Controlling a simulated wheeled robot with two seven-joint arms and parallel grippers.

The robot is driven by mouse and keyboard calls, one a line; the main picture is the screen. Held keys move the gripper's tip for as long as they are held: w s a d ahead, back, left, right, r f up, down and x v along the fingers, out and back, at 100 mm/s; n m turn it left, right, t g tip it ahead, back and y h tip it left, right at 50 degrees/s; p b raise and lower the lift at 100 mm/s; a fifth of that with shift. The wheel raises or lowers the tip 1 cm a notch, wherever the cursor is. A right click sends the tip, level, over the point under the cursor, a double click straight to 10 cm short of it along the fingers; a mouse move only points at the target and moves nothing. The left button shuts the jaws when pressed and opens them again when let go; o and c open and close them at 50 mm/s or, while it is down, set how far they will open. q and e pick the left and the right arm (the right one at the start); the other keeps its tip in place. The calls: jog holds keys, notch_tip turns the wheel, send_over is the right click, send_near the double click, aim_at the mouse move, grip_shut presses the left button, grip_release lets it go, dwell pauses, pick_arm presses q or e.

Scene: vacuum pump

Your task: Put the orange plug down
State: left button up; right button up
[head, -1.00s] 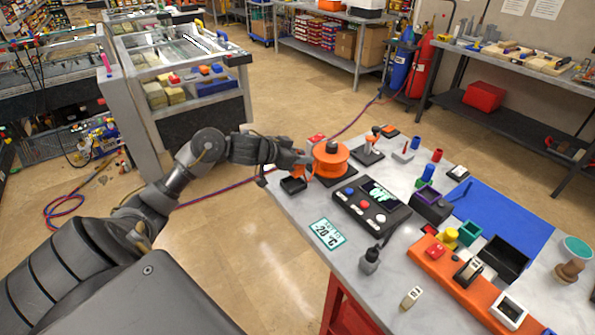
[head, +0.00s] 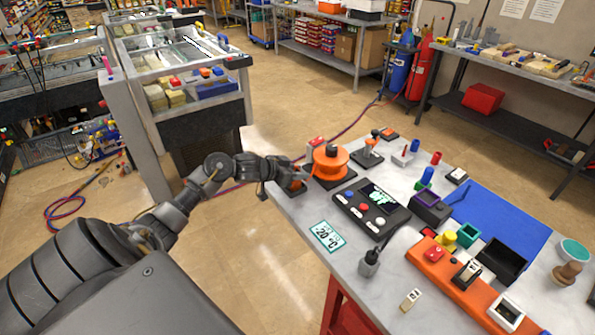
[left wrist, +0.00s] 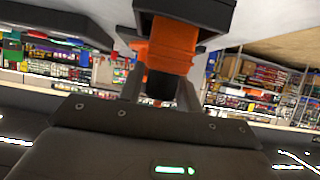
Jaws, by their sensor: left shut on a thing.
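My left gripper (head: 284,170) is at the table's far left corner, shut on the orange plug (left wrist: 167,48). In the left wrist view the plug sits between the two fingers (left wrist: 160,88), and its far end meets or enters a black square holder (left wrist: 195,8). I cannot tell whether it rests on the bottom. In the head view the plug (head: 294,184) shows only as a small orange patch beside the gripper, and the gripper largely covers the holder. My right gripper is not in view.
A large orange pump-like cylinder (head: 330,160) on a black base stands just right of the gripper. A black control box (head: 371,210) with buttons and a "-20 °C" card (head: 326,236) lie nearer. The table's left edge runs close to the gripper.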

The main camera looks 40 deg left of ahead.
pick_arm(q)
jog(key=shift+f, duration=0.1)
jog(key=o, duration=1)
jog(key=shift+s+r, duration=0.1)
jog(key=shift+r, duration=0.1)
jog(key=b+v, duration=0.1)
jog(key=v, duration=1)
jog(key=shift+s+a+r, duration=0.1)
jog(key=shift+s, duration=0.25)
